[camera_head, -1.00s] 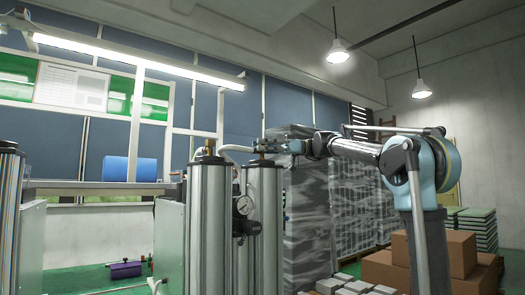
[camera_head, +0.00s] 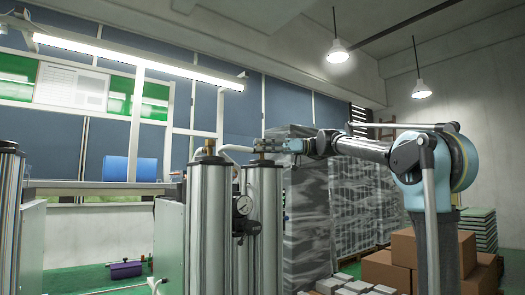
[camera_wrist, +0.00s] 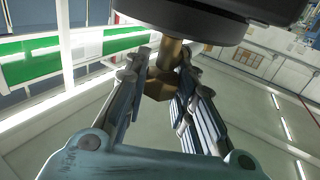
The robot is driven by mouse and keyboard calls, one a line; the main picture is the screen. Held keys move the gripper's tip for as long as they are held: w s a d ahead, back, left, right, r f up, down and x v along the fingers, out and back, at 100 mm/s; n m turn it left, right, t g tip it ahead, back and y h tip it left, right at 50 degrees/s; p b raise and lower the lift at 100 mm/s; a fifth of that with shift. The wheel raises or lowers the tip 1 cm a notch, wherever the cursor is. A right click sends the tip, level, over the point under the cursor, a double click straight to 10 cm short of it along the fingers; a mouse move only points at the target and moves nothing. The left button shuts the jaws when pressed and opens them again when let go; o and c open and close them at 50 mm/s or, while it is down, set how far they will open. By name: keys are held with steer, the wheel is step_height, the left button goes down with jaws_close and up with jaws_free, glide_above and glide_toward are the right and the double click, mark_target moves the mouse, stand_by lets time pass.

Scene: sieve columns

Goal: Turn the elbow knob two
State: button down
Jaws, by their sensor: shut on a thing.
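The elbow knob (camera_wrist: 163,72) is a brass, angular fitting in the wrist view, just under a dark round body at the top of the picture. My gripper (camera_wrist: 158,79) has a finger on each side of it and is shut on it. In the head view my gripper (camera_head: 264,146) is level at the top of the right steel column (camera_head: 265,220), coming from the right. There the knob is small and largely hidden by the fingers. A second brass fitting (camera_head: 209,145) tops the left column (camera_head: 208,225).
A round gauge (camera_head: 242,205) sits between the columns. A pale hose (camera_head: 235,149) runs between their tops. Wrapped stacks (camera_head: 308,215) stand behind my gripper, and cardboard boxes (camera_head: 390,262) stand at lower right. Another column (camera_head: 10,220) is at the left edge.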

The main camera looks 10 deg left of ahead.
steer(key=m+t, duration=0.3)
steer(key=t, duration=0.1)
steer(key=m+t+y, duration=0.1)
steer(key=m+t, duration=0.2)
steer(key=t, duration=0.2)
steer(key=shift+s+t, duration=0.1)
steer(key=shift+t, duration=0.2)
steer(key=m+t+h, duration=0.1)
steer(key=m+t, duration=0.1)
steer(key=t, duration=0.1)
steer(key=m+t+h, duration=0.1)
steer(key=m+t, duration=0.1)
steer(key=t, duration=0.1)
steer(key=shift+m, duration=0.3)
steer(key=shift+m+t+h, duration=0.3)
steer(key=shift+t, duration=0.3)
steer(key=shift+w+t, duration=0.2)
steer(key=shift+t, duration=0.1)
steer(key=c, duration=1.3)
jaws_free()
steer(key=shift+w, duration=0.1)
steer(key=v, duration=1.2)
steer(key=shift+r, duration=0.15)
